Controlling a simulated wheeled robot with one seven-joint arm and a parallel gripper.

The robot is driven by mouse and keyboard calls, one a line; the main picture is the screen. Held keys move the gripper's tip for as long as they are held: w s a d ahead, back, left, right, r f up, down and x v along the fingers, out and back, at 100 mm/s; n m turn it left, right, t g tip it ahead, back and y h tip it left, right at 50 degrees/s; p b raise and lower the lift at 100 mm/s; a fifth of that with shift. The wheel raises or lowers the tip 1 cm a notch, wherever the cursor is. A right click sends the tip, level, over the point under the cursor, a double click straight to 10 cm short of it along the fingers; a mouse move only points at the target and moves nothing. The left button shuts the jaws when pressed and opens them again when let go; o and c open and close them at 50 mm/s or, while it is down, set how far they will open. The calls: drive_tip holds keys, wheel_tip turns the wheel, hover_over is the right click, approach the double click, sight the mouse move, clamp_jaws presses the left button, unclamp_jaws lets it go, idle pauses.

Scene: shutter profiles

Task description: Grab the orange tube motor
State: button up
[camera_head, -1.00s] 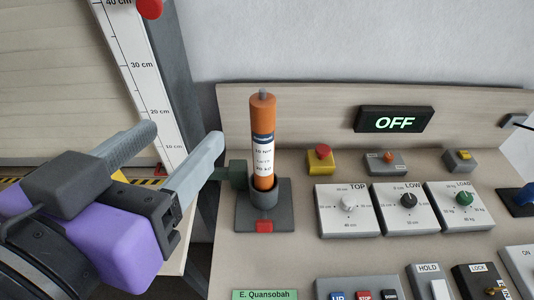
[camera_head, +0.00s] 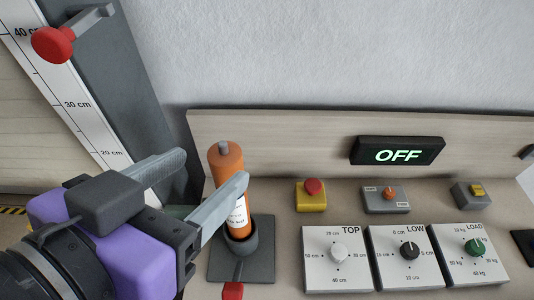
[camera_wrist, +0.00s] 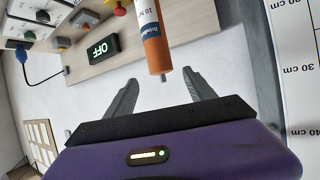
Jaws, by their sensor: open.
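The orange tube motor (camera_head: 227,162) stands in a round dark holder (camera_head: 241,245) on a grey base plate, tilted slightly in the picture. It has a dark band and a white label. My gripper (camera_head: 212,170) is open and level with the upper part of the tube. One finger crosses in front of the tube and hides part of its middle; the other is at its left. In the wrist view the tube (camera_wrist: 153,38) shows between the two open fingers, its end pin pointing toward the purple gripper body. I cannot tell whether either finger touches it.
A panel with TOP, LOW (camera_head: 407,253) and LOAD dials stands right of the holder. Behind are a red-and-yellow button (camera_head: 312,195), small switches and an OFF display (camera_head: 398,151). A height scale (camera_head: 75,105) and grey post stand at the left.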

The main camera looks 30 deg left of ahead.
sight(226, 147)
drive_tip(key=shift+w+a, duration=0.1)
drive_tip(key=shift+w, duration=0.5)
drive_tip(key=p+x, duration=0.1)
drive_tip(key=x, duration=0.6)
drive_tip(key=shift+w+a, duration=0.15)
drive_tip(key=shift+w, duration=0.2)
drive_tip(key=c, duration=1.4)
clamp_jaws()
drive_tip(key=shift+r, duration=0.2)
